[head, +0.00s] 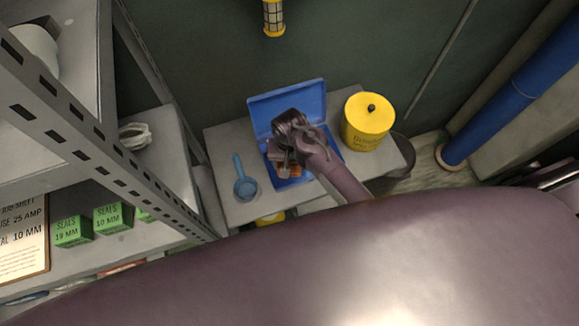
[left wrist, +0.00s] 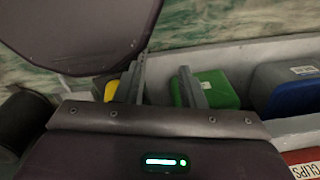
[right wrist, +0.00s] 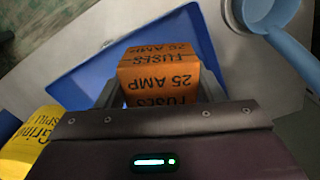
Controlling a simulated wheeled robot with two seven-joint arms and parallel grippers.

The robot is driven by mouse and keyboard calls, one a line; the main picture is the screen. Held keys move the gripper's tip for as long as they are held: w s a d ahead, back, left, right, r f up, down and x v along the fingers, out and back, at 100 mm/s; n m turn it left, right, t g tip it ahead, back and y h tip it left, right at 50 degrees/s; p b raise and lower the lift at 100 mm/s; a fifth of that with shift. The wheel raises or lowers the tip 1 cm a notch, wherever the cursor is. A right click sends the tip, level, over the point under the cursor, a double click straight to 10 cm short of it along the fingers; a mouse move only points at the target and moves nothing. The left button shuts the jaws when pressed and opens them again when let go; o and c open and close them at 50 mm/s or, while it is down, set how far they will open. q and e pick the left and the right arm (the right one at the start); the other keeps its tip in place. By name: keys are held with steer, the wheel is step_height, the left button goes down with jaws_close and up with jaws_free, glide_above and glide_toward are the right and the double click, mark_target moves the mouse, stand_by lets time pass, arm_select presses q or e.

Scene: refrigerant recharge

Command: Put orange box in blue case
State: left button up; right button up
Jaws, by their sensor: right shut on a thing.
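The open blue case (head: 287,103) sits on a small grey table, its lid raised at the back. It also shows in the right wrist view (right wrist: 75,82). My right gripper (head: 284,157) is over the case. It is shut on the orange box (right wrist: 160,72), marked "FUSES 25 AMP", which lies between its fingers in the right wrist view. In the head view the orange box (head: 291,171) is mostly hidden by the gripper and appears over the case's inside. Whether it touches the case floor I cannot tell. My left gripper (left wrist: 162,85) is open and empty, away from the case.
A yellow canister (head: 368,122) stands right of the case, and a blue ladle-like scoop (head: 244,185) lies left of it. A metal shelf with green seal boxes (head: 112,217) is at left. A green box (left wrist: 212,90) and a blue box (left wrist: 283,88) are beyond my left gripper.

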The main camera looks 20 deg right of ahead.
steer(key=shift+w+f, duration=0.15)
steer(key=shift+f, duration=0.6)
step_height(320, 180, down, 2)
steer(key=shift+f, duration=0.7)
arm_select(q)
steer(key=shift+w+d+r, duration=0.15)
steer(key=shift+w+d, duration=0.15)
steer(key=shift+w, duration=0.4)
steer(key=shift+s, duration=0.1)
arm_select(e)
steer(key=shift+f, duration=0.2)
arm_select(q)
steer(key=shift+s, duration=0.15)
arm_select(e)
steer(key=o, duration=0.7)
